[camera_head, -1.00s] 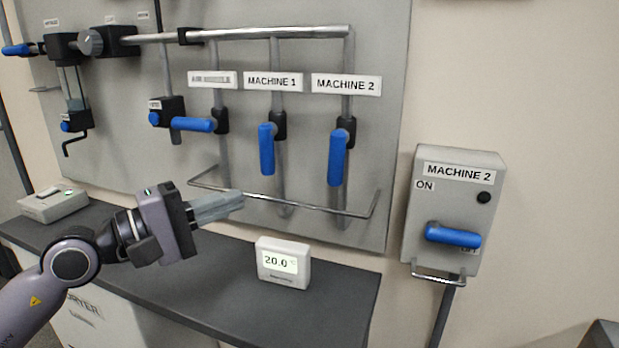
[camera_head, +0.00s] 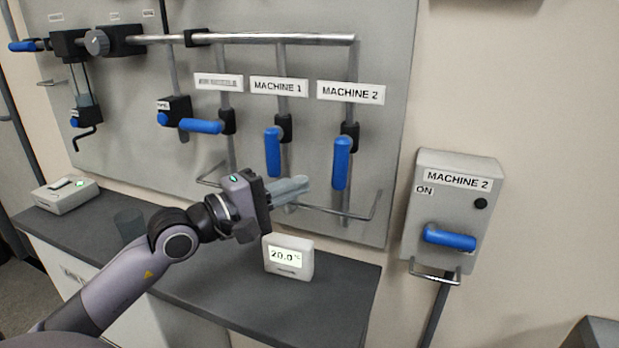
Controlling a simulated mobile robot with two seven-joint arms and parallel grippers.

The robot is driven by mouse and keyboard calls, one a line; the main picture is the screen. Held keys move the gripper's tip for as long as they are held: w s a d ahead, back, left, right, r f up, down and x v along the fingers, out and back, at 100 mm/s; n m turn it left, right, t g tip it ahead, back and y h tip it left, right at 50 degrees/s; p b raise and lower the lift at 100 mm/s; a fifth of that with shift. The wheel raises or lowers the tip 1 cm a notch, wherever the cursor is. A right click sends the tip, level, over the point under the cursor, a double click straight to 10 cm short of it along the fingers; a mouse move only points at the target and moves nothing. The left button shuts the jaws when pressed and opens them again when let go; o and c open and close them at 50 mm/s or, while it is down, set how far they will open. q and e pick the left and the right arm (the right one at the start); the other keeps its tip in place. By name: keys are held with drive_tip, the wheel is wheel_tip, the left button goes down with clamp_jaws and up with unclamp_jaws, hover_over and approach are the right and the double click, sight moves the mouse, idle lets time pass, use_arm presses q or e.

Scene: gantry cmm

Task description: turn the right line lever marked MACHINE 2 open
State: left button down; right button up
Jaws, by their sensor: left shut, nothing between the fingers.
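The right line lever (camera_head: 341,163) under the MACHINE 2 label (camera_head: 350,92) is a blue handle on a black valve. It hangs straight down, in line with its pipe. My left gripper (camera_head: 303,188) is shut and empty, below and left of this lever, under the MACHINE 1 lever (camera_head: 273,152), and apart from both. The MACHINE 1 handle also hangs down. My right gripper is not in view.
A metal guard rail (camera_head: 330,211) runs below the levers. Left of them, another blue lever (camera_head: 201,126) lies horizontal. A display reading 20.0 (camera_head: 288,256) stands on the dark counter (camera_head: 330,300). A grey MACHINE 2 box (camera_head: 456,200) with a horizontal blue handle is at right.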

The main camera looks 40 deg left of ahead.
sight(333, 183)
use_arm(q)
drive_tip(key=d, duration=0.2)
drive_tip(key=w+p, duration=0.1)
drive_tip(key=shift+w+d+r, duration=0.1)
drive_tip(key=shift+d+r, duration=0.15)
drive_tip(key=shift+d, duration=0.15)
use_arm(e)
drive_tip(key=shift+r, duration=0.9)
use_arm(q)
drive_tip(key=shift+d+f+n+t+b, duration=0.3)
drive_tip(key=shift+d+n+b, duration=0.3)
drive_tip(key=shift+b, duration=0.4)
drive_tip(key=shift+r, duration=0.2)
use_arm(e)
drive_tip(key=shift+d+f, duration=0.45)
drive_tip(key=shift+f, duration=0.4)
